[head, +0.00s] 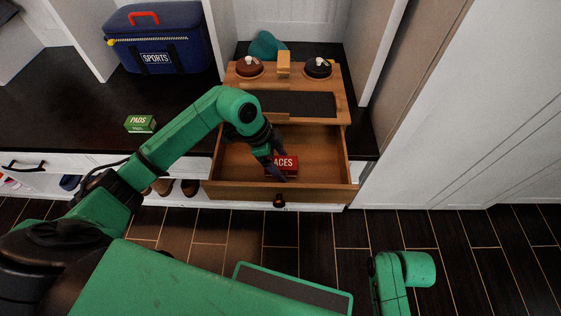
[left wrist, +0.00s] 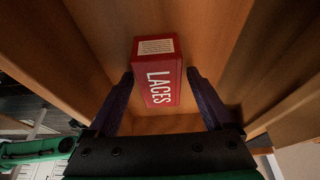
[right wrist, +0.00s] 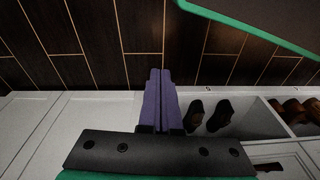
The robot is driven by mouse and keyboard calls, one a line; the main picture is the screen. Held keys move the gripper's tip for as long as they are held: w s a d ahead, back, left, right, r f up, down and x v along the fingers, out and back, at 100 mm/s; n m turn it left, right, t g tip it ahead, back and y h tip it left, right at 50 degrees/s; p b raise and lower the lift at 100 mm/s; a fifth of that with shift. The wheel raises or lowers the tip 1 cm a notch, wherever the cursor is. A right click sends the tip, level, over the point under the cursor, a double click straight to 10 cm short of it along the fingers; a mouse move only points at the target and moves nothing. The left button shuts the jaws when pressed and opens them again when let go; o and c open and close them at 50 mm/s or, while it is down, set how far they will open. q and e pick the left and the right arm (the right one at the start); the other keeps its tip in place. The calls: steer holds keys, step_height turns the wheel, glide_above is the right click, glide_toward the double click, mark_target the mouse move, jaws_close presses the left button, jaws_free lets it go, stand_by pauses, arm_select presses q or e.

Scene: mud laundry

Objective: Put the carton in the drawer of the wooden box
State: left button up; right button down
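The wooden box (head: 341,88) stands on the dark bench with its drawer (head: 235,190) pulled open towards me. A red carton marked LACES (head: 287,163) lies on the drawer floor, and it fills the middle of the left wrist view (left wrist: 157,78). My left gripper (head: 277,166) reaches down into the drawer. Its fingers are open, one on each side of the red carton (left wrist: 159,74), with a small gap visible at the right finger. In the head view the gripper hides part of the carton. My right gripper (right wrist: 158,72) is shut and empty, away from the box.
A small green PADS box (head: 140,123) lies on the bench to the left. A blue SPORTS bag (head: 158,40) stands behind it. Round lidded items (head: 318,67) sit on the wooden box. Shoes (right wrist: 208,114) are in cubbies below the bench. A white panel wall (head: 470,110) rises at right.

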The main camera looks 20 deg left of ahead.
arm_select(q)
steer(key=shift+r, duration=0.1)
steer(key=p+v, duration=0.2)
steer(key=v, duration=1)
arm_select(e)
step_height(320, 180, down, 6)
steer(key=s+d, duration=0.1)
steer(key=shift+s+d, duration=0.2)
steer(key=shift+s, duration=0.2)
